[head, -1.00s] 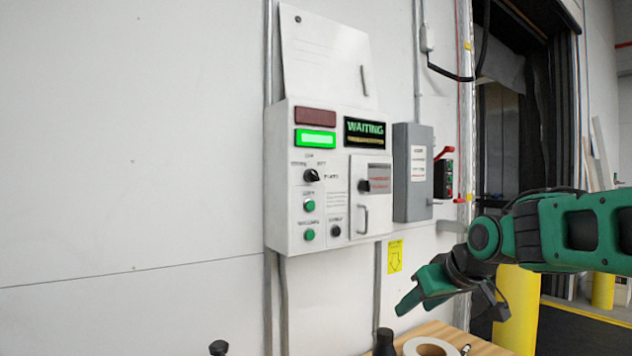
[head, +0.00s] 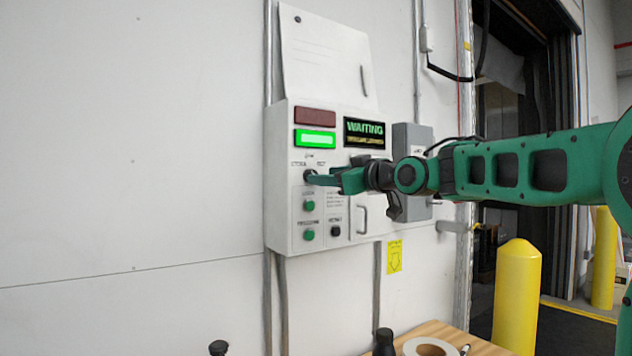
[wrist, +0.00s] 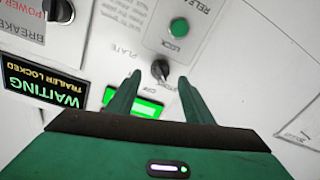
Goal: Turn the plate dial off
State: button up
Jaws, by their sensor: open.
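The plate dial is a black knob on the front of the white control box (head: 277,205); in the wrist view the dial (wrist: 160,70) sits beside the printed word PLATE, with small labels around it. In the head view it is mostly hidden behind my gripper (head: 316,179). My gripper (wrist: 160,78) is open in the wrist view. Its two green fingertips lie to either side of the dial, which shows between them. I cannot tell whether either finger touches the knob. The dial's exact pointing direction is too small to read.
A green LOCK button (wrist: 180,27) is close to the dial. The lit green lamp (head: 315,139) and the WAITING display (head: 364,133) are above. A grey box (head: 418,140) stands to the right. A yellow bollard (head: 517,295) stands below my arm.

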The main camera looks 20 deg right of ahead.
jog(key=shift+x, duration=2.05)
jog(key=c, duration=1)
jog(key=shift+c, duration=0.2)
jog(key=shift+m, duration=0.3)
jog(key=shift+d+f+m+t, duration=0.1)
jog(key=shift+m+t, duration=0.1)
jog(key=shift+m, duration=2.15)
jog(key=shift+d+f+m+t, duration=0.1)
jog(key=shift+m+t, duration=0.1)
jog(key=shift+m, duration=2.15)
